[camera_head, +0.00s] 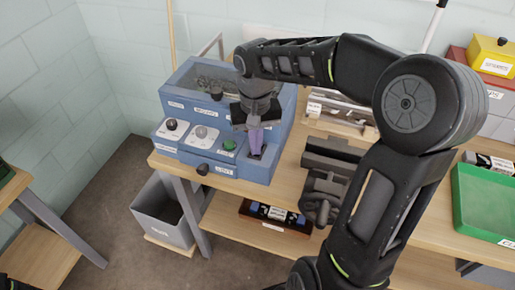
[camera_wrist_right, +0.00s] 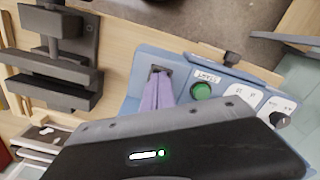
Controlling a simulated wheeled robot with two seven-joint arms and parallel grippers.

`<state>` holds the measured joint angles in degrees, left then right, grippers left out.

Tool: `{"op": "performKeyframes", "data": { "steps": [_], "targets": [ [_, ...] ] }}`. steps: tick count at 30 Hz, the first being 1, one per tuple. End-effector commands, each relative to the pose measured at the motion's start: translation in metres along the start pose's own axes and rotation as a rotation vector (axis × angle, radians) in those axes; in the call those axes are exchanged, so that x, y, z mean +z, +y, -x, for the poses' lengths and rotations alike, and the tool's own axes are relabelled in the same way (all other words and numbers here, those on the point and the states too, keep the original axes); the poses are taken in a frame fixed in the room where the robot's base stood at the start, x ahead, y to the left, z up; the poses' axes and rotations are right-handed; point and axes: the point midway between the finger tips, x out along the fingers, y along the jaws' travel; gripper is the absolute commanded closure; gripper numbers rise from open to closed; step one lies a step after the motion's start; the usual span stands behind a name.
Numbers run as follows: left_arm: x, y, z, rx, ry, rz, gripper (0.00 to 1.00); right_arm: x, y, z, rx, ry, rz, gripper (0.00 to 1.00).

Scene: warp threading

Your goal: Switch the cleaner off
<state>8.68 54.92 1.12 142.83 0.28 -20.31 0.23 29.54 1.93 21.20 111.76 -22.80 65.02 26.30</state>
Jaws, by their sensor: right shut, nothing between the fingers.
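The cleaner, a blue box (camera_head: 175,93) with a clear lid, stands on the left end of the wooden bench. Its front panel has a green button (camera_head: 229,144), which also shows in the right wrist view (camera_wrist_right: 201,91), and a dark recessed slot (camera_wrist_right: 159,70) beside it. My right gripper (camera_head: 254,150) is shut and empty, pointing down at the slot to the right of the green button. Its purple fingertips (camera_wrist_right: 158,100) are at or just over the slot; I cannot tell whether they touch. The fingers and wrist hide part of the slot and panel. My left gripper is not in view.
The panel also has a dark knob (camera_head: 171,124), a grey knob (camera_head: 201,131) and a black knob (camera_head: 203,168) on its front. A dark fixture (camera_head: 328,180) stands close to the right. A green tray (camera_head: 485,205) is at far right. A grey bin (camera_head: 165,212) stands below.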

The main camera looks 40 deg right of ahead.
Motion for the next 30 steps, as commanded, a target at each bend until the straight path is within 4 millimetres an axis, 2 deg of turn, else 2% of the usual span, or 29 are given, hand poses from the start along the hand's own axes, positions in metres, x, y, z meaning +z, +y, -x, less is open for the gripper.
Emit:
{"op": "performKeyframes", "data": {
  "steps": [5,24,30],
  "targets": [
    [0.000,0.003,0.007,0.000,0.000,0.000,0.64,0.001,0.000,0.008,0.000,-0.005,-0.001,1.00],
    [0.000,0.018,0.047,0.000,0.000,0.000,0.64,0.000,0.000,0.065,0.000,-0.003,0.000,1.00],
    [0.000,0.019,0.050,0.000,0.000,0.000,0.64,0.000,0.000,0.070,0.000,-0.003,0.000,1.00]
  ]
}}
